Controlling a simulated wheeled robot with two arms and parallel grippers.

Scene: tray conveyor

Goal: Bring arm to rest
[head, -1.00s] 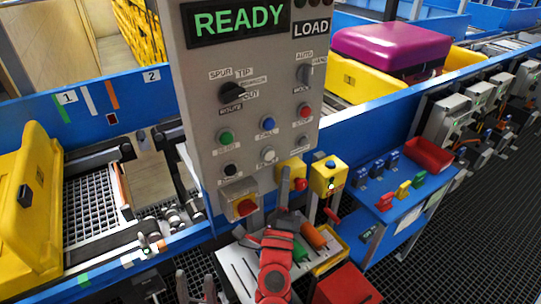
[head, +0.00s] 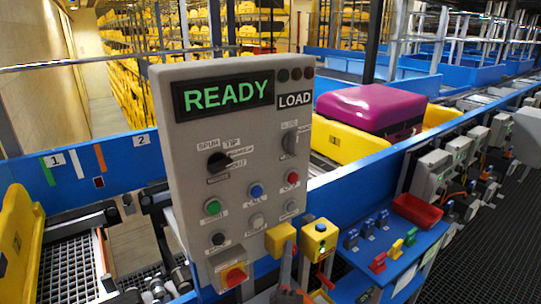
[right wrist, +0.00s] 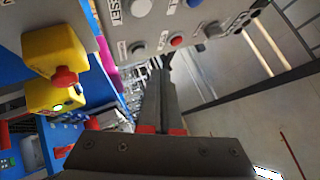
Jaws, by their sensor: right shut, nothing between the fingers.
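My right gripper (head: 287,264) shows at the bottom of the head view, just below and in front of the grey control panel (head: 190,140). Its dark fingers (right wrist: 160,100) are together and empty in the right wrist view. The panel's buttons and a yellow box with a red button (right wrist: 65,77) are near the fingers in that view. I cannot tell whether the fingers touch anything. Most of my right arm is below the head view. My left gripper is not in view.
The panel screen reads READY (head: 228,95). A purple case (head: 370,106) sits in a yellow tray (head: 345,146) behind the panel. A red emergency button (head: 234,276) and a blue shelf with a red bin (head: 417,211) are near my right gripper. Dark grating floor is at right.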

